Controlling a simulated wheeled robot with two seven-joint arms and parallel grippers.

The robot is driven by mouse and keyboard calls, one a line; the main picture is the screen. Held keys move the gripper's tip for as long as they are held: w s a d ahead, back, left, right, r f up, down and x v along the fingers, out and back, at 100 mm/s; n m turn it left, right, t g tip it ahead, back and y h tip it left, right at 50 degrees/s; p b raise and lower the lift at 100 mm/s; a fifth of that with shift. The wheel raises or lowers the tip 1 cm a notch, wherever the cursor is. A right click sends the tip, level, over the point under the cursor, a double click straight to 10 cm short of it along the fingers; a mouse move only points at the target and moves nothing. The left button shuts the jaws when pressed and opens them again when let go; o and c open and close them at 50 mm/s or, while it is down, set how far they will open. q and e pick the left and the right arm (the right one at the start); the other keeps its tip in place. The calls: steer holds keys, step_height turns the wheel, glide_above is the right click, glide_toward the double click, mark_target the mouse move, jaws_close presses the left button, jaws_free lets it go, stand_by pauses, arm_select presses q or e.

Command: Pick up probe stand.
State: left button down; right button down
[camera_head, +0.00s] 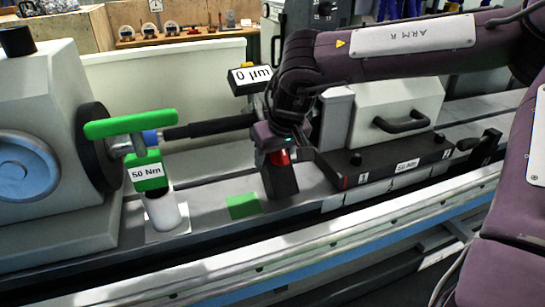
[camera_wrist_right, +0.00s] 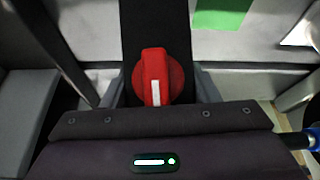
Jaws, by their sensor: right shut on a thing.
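The probe stand (camera_head: 281,183) is a dark block with a red knob near its top. It stands on the machine bed in the middle of the head view, partly hidden by my right arm. My right gripper (camera_head: 281,158) reaches down to it from above and is shut on it. In the right wrist view, the red knob (camera_wrist_right: 157,77) with a white mark sits between the fingers, in front of the dark body of the stand. From these views I cannot tell whether its base touches the bed. My left gripper is not in view.
A green patch (camera_head: 242,206) lies on the bed left of the stand. A green-handled tool (camera_head: 131,124) labelled 50 Nm stands farther left beside the headstock (camera_head: 40,140). A grey block with a black handle (camera_head: 400,124) is to the right.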

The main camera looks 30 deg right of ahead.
steer(key=shift+w+r, duration=0.25)
steer(key=shift+r, duration=0.4)
step_height(320, 180, up, 27)
steer(key=p, duration=0.5)
steer(key=shift+p, duration=0.35)
steer(key=shift+s, duration=0.1)
